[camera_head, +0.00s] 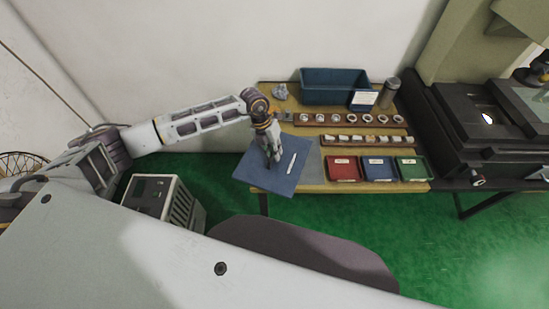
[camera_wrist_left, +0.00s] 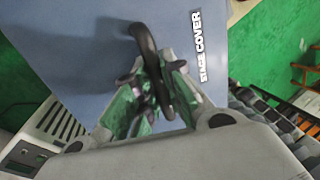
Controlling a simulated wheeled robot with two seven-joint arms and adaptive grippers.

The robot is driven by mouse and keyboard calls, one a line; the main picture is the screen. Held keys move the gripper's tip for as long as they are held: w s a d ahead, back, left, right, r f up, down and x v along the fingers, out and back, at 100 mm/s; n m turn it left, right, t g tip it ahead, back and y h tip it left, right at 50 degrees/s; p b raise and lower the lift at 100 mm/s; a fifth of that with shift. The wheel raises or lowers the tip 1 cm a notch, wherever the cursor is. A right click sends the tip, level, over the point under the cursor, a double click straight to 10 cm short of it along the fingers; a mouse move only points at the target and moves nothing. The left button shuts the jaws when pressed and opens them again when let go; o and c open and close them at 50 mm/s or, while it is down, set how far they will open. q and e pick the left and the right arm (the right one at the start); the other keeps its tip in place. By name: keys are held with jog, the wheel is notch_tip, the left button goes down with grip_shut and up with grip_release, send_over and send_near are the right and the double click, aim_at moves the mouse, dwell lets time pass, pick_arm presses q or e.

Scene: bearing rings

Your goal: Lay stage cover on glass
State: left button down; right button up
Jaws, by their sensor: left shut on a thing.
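The stage cover (camera_head: 262,174) is a flat blue panel at the left end of the bench, partly past its front edge. Its white "STAGE COVER" label (camera_wrist_left: 196,47) and dark curved handle (camera_wrist_left: 146,42) show in the left wrist view. My left gripper (camera_head: 272,156) is shut on the handle, above the panel. I cannot tell whether the panel touches the bench. The glass (camera_head: 532,103) is a pale pane on the dark machine at the far right, cut off by the picture edge. My right gripper is not in view.
The wooden bench (camera_head: 316,186) holds two racks of rings, a blue bin (camera_head: 333,81), a metal flask (camera_head: 390,92), and red (camera_head: 344,172), blue (camera_head: 379,172) and green (camera_head: 411,172) trays. These lie between the cover and the dark machine (camera_head: 455,113). A grey box (camera_head: 165,200) stands on the green floor.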

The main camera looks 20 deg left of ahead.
pick_arm(q)
jog(key=shift+r, duration=1)
jog(key=shift+s, duration=0.15)
